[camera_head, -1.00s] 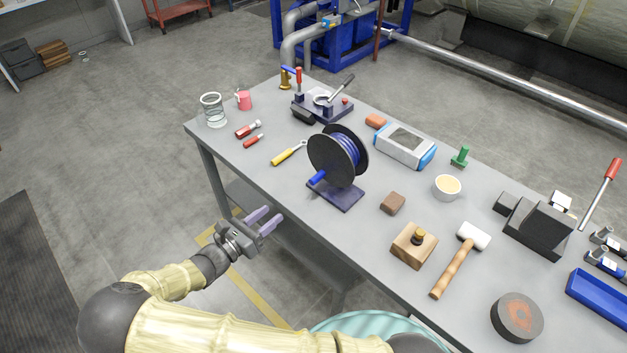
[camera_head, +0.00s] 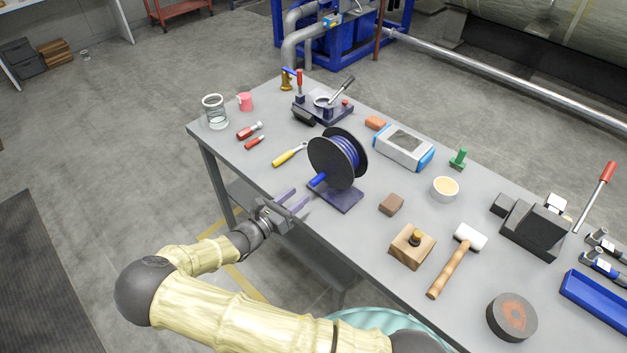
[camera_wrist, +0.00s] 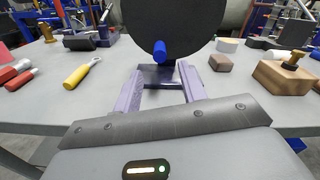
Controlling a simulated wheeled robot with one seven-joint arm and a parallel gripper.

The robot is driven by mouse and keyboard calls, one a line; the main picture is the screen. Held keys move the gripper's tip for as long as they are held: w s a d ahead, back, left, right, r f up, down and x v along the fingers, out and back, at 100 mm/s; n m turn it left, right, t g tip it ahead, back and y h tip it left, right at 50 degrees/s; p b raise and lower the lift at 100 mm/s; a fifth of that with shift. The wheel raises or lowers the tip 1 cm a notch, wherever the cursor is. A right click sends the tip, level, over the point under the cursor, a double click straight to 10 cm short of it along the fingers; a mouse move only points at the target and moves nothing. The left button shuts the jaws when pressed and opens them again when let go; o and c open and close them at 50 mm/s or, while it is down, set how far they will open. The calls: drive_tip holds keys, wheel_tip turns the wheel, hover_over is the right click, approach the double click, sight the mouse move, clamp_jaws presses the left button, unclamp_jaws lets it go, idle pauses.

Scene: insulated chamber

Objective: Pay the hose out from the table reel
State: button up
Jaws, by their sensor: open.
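The table reel (camera_head: 338,158) has two black discs with blue hose wound between them and stands on a dark base plate (camera_head: 336,197). The blue hose end (camera_head: 318,180) sticks out low at the near side of the reel. In the wrist view the hose end (camera_wrist: 160,51) faces the camera, in front of the black disc (camera_wrist: 172,22). My gripper (camera_head: 296,204) is open and empty at the table's near edge, short of the reel. In the wrist view its two purple fingers (camera_wrist: 161,97) stand apart, with the hose end beyond them and roughly midway between.
A yellow-handled tool (camera_head: 289,155) lies left of the reel. A brown block (camera_head: 391,204), a wooden block with a knob (camera_head: 412,246) and a mallet (camera_head: 456,262) lie to the right. A blue-ended box (camera_head: 404,147) stands behind.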

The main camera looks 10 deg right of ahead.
sight(314, 183)
drive_tip(key=p+x, duration=0.1)
drive_tip(key=x, duration=0.7)
drive_tip(key=shift+p, duration=0.3)
drive_tip(key=shift+c, duration=0.4)
clamp_jaws()
